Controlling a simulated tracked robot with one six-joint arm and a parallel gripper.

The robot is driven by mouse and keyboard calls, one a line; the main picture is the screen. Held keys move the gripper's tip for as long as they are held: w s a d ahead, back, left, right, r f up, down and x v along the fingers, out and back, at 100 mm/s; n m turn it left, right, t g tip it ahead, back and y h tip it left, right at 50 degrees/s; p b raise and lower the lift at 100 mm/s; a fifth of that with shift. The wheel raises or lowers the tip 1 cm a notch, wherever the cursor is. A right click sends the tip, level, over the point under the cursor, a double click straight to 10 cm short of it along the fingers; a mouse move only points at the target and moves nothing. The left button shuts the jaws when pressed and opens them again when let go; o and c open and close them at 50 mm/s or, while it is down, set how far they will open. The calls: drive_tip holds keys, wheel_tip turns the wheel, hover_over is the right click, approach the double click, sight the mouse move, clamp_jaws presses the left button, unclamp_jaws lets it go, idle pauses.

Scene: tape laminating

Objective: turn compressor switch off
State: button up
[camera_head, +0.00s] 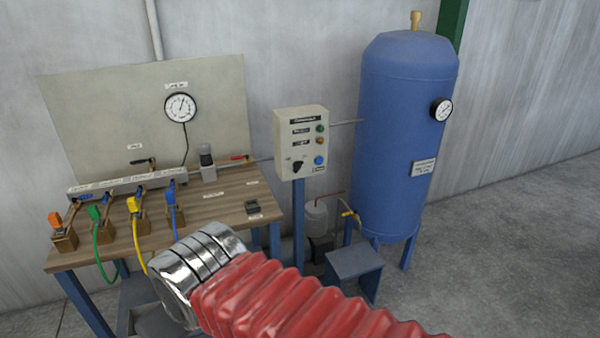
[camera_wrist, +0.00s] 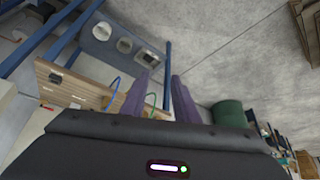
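A beige control box (camera_head: 301,143) stands on a blue post in the head view. A black rotary switch (camera_head: 297,167) is at its lower left, beside a round blue button (camera_head: 319,160); a green and an orange light sit above. The labels are too small to read, and I cannot tell the switch's setting. My gripper (camera_wrist: 160,98) shows in the wrist view as two purple fingers held apart, with nothing between them. In the head view my red-sleeved arm crosses the lower middle, and the fingers are hidden. The box is not clearly visible in the wrist view.
A blue tank (camera_head: 400,140) with a gauge stands right of the box, a low blue stand (camera_head: 354,262) below it. A wooden workbench (camera_head: 225,192) with valves and coloured hoses is at left. Open concrete floor (camera_head: 500,250) lies at right.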

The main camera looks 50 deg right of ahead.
drive_tip(key=w+d+m+t+h, duration=0.3)
drive_tip(key=w+d+m, duration=0.2)
drive_tip(key=w+d, duration=0.8)
drive_tip(key=m+t+h, duration=0.6)
drive_tip(key=m+t, duration=0.1)
drive_tip(key=m, duration=0.3)
approach(299, 169)
drive_tip(key=v, duration=0.6)
drive_tip(key=shift+w, duration=0.1)
drive_tip(key=x, duration=1.3)
drive_tip(key=shift+w+d, duration=0.25)
drive_tip(key=shift+c, duration=0.7)
